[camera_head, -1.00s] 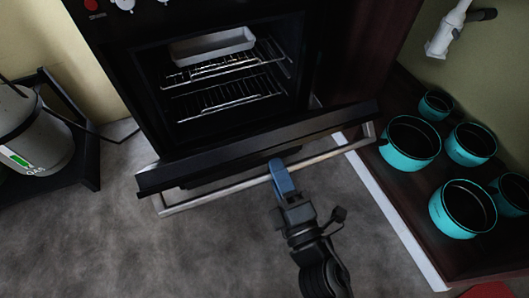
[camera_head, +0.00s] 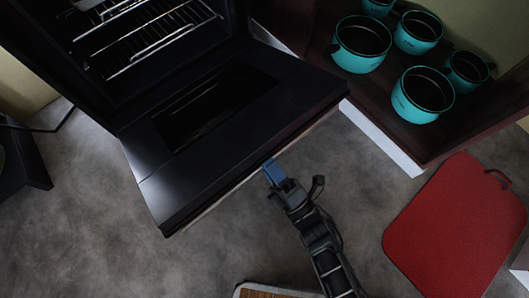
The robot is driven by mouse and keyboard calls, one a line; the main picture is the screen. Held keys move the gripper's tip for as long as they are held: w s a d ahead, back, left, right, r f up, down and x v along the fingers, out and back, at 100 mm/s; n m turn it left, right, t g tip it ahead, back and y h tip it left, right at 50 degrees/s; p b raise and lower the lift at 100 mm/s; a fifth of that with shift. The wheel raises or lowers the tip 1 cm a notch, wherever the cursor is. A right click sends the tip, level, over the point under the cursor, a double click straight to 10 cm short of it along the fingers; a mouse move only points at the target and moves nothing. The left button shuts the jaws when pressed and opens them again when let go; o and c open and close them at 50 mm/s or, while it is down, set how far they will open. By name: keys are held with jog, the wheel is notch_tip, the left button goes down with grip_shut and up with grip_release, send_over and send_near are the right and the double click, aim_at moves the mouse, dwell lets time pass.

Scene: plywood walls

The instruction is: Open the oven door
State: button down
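The black oven (camera_head: 228,18) is at the top left, with wire racks (camera_head: 145,35) showing inside its open cavity. Its door (camera_head: 250,105) is folded far down and its inner face with a dark window shows. The door's handle is mostly hidden under the outer edge; only a thin light strip (camera_head: 225,192) shows. My gripper (camera_head: 271,168) has blue fingertips at the door's outer edge, where the handle runs. The fingers look close together, but their grip on the handle is hidden by the door edge.
Several teal pots (camera_head: 422,94) stand on a dark shelf (camera_head: 395,135) at the right, near the door's right corner. A red board or mat (camera_head: 455,228) is at the lower right. A wood-topped item (camera_head: 270,291) shows at the bottom edge. Grey floor is clear at the lower left.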

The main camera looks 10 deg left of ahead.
jog(key=shift+w+a+f, duration=0.15)
jog(key=shift+a+f, duration=0.25)
jog(key=shift+a, duration=0.05)
jog(key=c, duration=1)
grip_release()
jog(key=shift+o, duration=0.2)
jog(key=shift+d, duration=0.2)
